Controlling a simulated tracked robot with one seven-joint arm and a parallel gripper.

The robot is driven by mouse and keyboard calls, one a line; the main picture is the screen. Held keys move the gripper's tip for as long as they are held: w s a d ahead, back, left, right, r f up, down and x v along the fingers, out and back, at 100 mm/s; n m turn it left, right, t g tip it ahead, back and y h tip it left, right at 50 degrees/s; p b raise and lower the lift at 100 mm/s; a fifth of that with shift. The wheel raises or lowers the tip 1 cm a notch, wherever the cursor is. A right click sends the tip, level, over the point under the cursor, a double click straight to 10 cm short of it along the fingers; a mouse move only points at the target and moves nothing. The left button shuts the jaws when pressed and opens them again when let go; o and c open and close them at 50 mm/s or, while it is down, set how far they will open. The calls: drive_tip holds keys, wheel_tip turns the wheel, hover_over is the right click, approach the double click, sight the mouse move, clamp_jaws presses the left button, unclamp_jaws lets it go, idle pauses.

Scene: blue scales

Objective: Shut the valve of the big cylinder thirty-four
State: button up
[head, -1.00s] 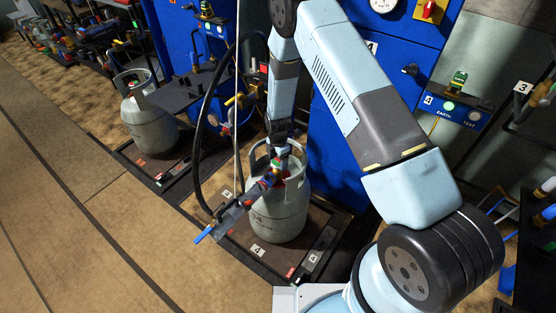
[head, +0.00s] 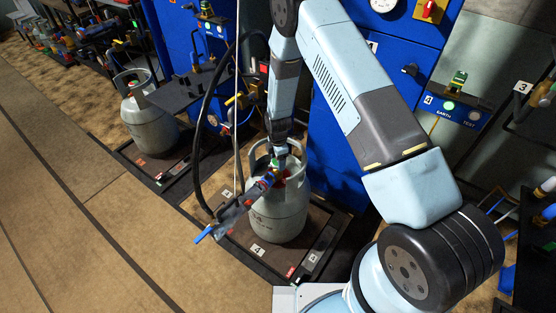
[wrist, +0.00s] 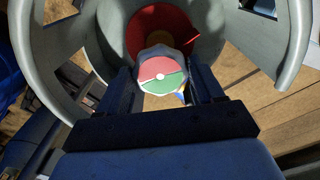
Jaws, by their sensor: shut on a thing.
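The big grey cylinder (head: 278,212) stands upright on a dark low platform, with a collar around its top. Its valve knob (wrist: 162,78) shows in the wrist view with a round face, red on the far part and green on the near part, with a small white mark at the middle. My gripper (wrist: 160,86) is shut on the knob, one dark finger on each side. In the head view my gripper (head: 281,160) reaches down into the collar from above, and the knob is largely hidden there. A red disc (wrist: 165,32) lies below the knob inside the collar.
Another grey cylinder (head: 150,125) stands further left. Blue cabinets (head: 345,150) stand behind. The floor at left is clear.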

drive_tip(key=m, duration=0.4)
drive_tip(key=shift+m, duration=0.3)
drive_tip(key=m, duration=0.4)
drive_tip(key=shift+m, duration=0.3)
drive_tip(key=m, duration=0.4)
drive_tip(key=shift+a+r+m, duration=0.1)
drive_tip(key=shift+m, duration=0.2)
drive_tip(key=m, duration=0.3)
drive_tip(key=shift+m, duration=0.3)
drive_tip(key=m, duration=1)
drive_tip(key=shift+m, duration=0.3)
drive_tip(key=shift+w+m, duration=0.1)
drive_tip(key=shift+m, duration=1.8)
